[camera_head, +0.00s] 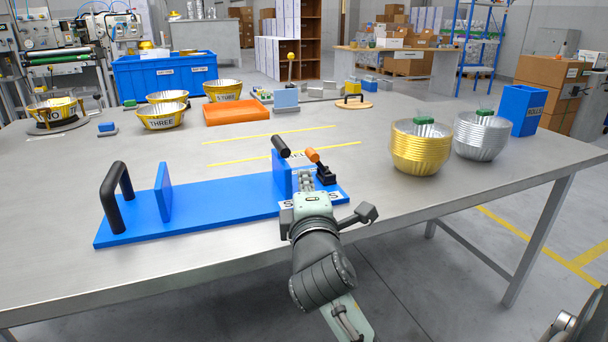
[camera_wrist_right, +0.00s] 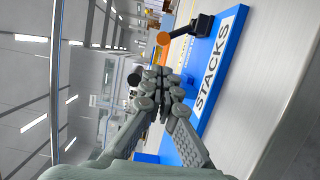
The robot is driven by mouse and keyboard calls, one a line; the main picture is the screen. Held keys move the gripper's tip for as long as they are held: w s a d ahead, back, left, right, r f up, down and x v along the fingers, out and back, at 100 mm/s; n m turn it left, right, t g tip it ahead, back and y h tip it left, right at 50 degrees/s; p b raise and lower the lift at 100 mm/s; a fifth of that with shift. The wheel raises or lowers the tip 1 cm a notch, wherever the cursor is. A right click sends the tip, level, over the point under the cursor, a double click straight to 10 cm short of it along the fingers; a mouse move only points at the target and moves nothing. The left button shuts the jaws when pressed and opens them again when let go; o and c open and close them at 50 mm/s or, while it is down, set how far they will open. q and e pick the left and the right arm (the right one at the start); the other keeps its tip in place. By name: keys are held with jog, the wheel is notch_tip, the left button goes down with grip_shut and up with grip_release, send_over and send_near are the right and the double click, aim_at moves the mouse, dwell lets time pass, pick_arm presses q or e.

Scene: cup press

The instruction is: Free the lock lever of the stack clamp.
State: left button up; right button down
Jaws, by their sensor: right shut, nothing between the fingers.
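The stack clamp is a long blue base (camera_head: 220,205) on the near part of the table, with a black handle at its left end. At its right end stands a blue block (camera_head: 280,172) with a black bar. The lock lever (camera_head: 312,155) has an orange tip and a black mount, and leans up and left; its orange tip also shows in the wrist view (camera_wrist_right: 163,38). My right gripper (camera_head: 305,176) is shut and empty, just below the lever in the picture. Its shut fingers show in the wrist view (camera_wrist_right: 163,75); contact with the lever cannot be told.
Gold (camera_head: 420,150) and silver (camera_head: 481,136) cup stacks stand right of the clamp, beside a blue bin (camera_head: 522,110). An orange tray (camera_head: 236,112) and several gold cups stand farther back left. The table between has yellow lines and is mostly clear.

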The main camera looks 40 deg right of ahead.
aim_at(318, 162)
jog(key=x, duration=0.7)
pick_arm(q)
jog(key=shift+f, duration=0.6)
pick_arm(e)
jog(key=shift+w+d, duration=0.25)
jog(key=shift+w, duration=0.05)
pick_arm(q)
jog(key=shift+r, duration=0.1)
pick_arm(e)
jog(key=shift+w, duration=0.1)
